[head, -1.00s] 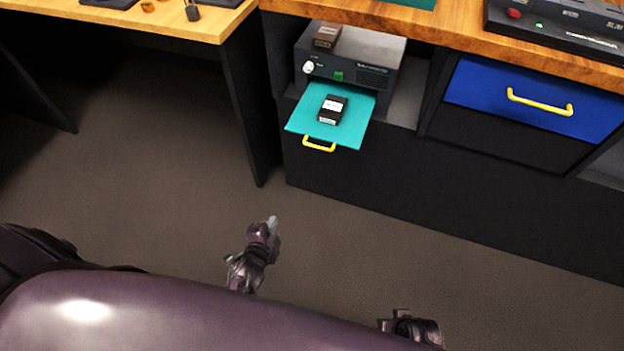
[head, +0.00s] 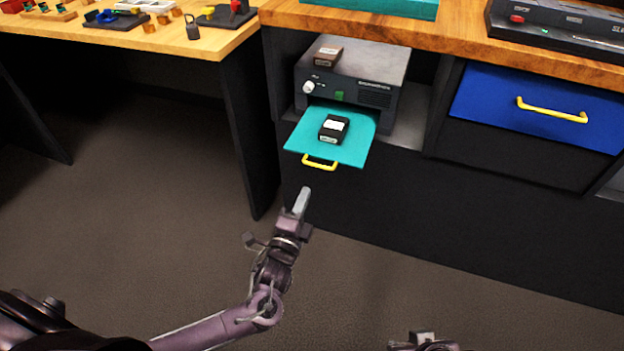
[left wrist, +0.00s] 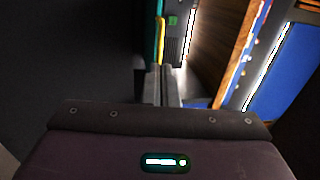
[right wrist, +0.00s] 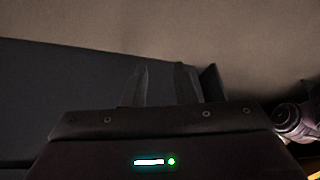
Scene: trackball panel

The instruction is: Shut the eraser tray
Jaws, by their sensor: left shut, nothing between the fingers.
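The eraser tray is a flat teal plate (head: 356,148) sticking out of the front of a grey box-shaped eraser (head: 377,62) in the cabinet bay. A black block with a white label (head: 334,129) lies on it. A yellow handle (head: 320,164) is at its front edge; the handle also shows in the left wrist view (left wrist: 160,40). My left gripper (head: 302,198) is shut and empty, apart from the handle, in front of it and lower in the picture. My right gripper (head: 424,338) is at the bottom edge; its fingers (right wrist: 160,85) stand apart with nothing between them.
A blue drawer (head: 530,103) with a yellow handle is to the right of the bay. A wooden worktop (head: 440,32) lies above. A small brown box (head: 327,56) sits on the eraser. A second desk (head: 235,40) stands left. The floor before the cabinet is clear.

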